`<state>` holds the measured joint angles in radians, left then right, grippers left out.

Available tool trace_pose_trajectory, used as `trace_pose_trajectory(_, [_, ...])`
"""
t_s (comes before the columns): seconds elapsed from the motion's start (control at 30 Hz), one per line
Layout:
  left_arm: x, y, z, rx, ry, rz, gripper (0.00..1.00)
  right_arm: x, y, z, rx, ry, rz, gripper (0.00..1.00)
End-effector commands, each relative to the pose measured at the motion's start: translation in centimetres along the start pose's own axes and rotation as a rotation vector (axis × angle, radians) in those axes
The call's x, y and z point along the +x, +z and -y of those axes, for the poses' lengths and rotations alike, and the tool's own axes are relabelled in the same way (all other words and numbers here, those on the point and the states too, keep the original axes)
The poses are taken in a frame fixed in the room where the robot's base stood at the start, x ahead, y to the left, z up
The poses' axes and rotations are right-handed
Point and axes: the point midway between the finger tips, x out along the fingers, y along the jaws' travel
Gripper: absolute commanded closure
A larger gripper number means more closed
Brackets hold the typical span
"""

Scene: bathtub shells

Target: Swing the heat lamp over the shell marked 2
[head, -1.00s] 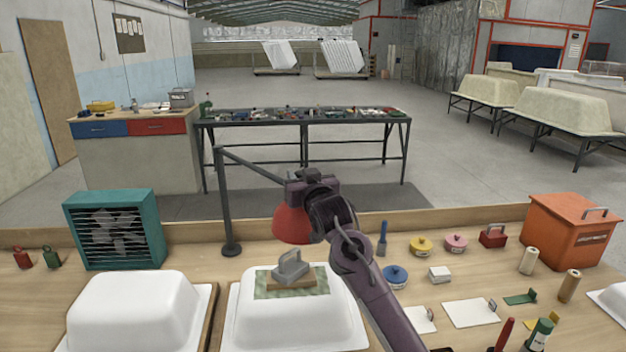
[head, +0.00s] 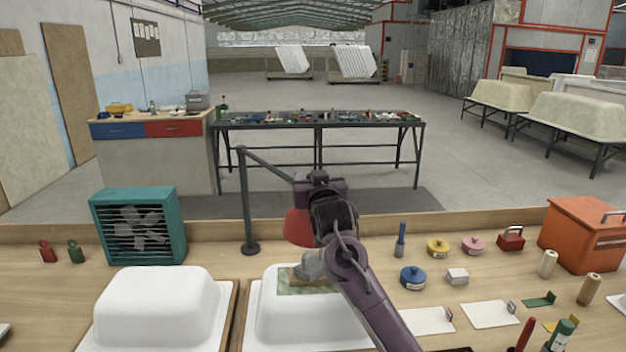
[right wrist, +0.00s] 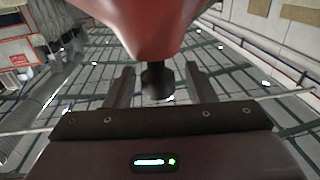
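The red heat lamp (head: 298,228) hangs from a dark arm on a post (head: 247,205) behind the shells. In the head view it appears above the back of the middle white shell (head: 270,325). Another white shell (head: 160,305) stands to the left. I can read no number on either. My right gripper (head: 325,192) is at the lamp, mostly hidden by its own wrist. In the right wrist view, its fingers (right wrist: 160,85) stand apart either side of a dark knob (right wrist: 157,80) under the red shade (right wrist: 150,25), with gaps visible. My left gripper is out of view.
A grey-handled block on a green patch (head: 290,283) lies on the middle shell, partly behind my right arm. A teal fan (head: 138,227) stands at back left. Tins (head: 413,278), cards and an orange box (head: 585,235) occupy the right side.

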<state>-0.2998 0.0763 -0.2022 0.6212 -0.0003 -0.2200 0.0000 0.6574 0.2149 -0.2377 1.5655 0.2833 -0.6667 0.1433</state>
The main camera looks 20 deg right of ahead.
Motion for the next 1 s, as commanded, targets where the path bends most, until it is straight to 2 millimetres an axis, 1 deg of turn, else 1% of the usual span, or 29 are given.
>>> trace_pose_trajectory(0.17, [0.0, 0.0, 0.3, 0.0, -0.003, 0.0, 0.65, 0.0, 0.1, 0.0, -0.001, 0.0, 0.002, 0.5])
trace_pose_trajectory(0.27, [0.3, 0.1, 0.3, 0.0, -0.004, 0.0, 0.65, -0.5, 0.3, 0.0, -0.001, 0.0, 0.002, 0.5])
trace_pose_trajectory(0.37, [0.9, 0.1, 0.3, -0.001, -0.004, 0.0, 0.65, -1.6, 0.4, 0.0, 0.0, 0.0, 0.0, 0.5])
trace_pose_trajectory(0.6, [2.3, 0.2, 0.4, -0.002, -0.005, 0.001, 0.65, -5.5, 0.4, 0.1, 0.0, -0.002, 0.0, 0.5])
trace_pose_trajectory(0.7, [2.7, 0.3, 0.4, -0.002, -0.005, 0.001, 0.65, -6.7, 0.3, 0.1, -0.001, -0.001, 0.0, 0.5])
trace_pose_trajectory(0.83, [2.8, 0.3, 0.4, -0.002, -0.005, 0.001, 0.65, -7.6, 0.1, 0.0, 0.0, 0.0, 0.0, 0.5])
trace_pose_trajectory(1.0, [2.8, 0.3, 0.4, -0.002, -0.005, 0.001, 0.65, -7.8, 0.1, 0.0, -0.001, 0.0, 0.002, 0.5])
